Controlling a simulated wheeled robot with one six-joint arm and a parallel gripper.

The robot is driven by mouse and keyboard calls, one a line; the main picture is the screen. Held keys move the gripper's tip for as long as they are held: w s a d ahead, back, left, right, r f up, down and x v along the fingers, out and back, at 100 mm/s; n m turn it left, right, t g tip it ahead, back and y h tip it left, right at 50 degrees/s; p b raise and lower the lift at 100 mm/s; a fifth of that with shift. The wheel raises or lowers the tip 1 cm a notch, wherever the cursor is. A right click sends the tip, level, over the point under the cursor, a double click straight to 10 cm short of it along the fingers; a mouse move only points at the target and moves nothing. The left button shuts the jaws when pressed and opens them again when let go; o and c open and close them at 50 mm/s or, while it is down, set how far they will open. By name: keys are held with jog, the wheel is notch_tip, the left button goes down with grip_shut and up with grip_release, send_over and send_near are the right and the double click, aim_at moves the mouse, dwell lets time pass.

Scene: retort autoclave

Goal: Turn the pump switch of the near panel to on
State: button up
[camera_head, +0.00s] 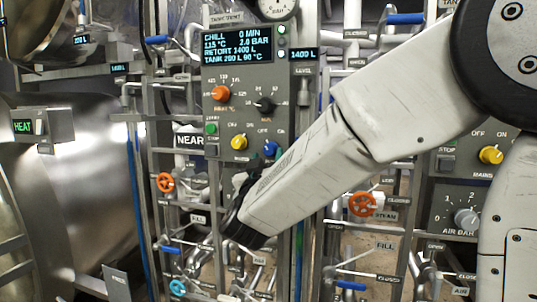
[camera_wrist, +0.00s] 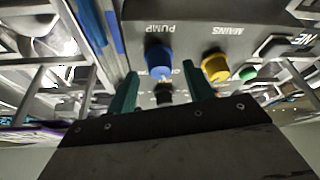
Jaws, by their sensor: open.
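The near panel (camera_head: 236,90) is a grey upright box with a lit display. Its pump switch (camera_head: 270,148) is a blue knob at the lower right, just above my forearm. In the wrist view, the panel appears upside down, and the blue pump switch (camera_wrist: 158,62) sits under the word PUMP. My gripper (camera_wrist: 160,92) is open, with its two teal fingers apart and the blue knob beyond the gap between them. I see no contact with the knob. Which way the knob points is too small to tell. In the head view, my arm hides the fingers.
A yellow mains knob (camera_wrist: 215,66) sits close beside the pump switch, with a green button (camera_wrist: 248,73) farther along. Orange valve wheels (camera_head: 165,183) and pipes crowd the area below and around the panel. A second panel (camera_head: 470,190) stands at the right.

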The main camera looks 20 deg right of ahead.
aim_at(270, 150)
jog(key=shift+x, duration=1.3)
jog(key=c, duration=1)
jog(key=shift+m, duration=0.4)
jog(key=m+g+h, duration=0.1)
jog(key=m+h, duration=0.1)
jog(key=m, duration=0.2)
jog(key=m+g+h, duration=0.1)
jog(key=m, duration=0.3)
jog(key=shift+w+a+g+h, duration=0.1)
jog(key=shift+a+g+h, duration=0.05)
jog(key=shift+g+h, duration=0.25)
jog(key=m+g+h, duration=0.1)
jog(key=m, duration=0.3)
jog(key=m+g, duration=0.2)
jog(key=m, duration=0.2)
jog(key=shift+g+h, duration=0.3)
jog(key=shift+h, duration=0.1)
jog(key=shift+m, duration=0.3)
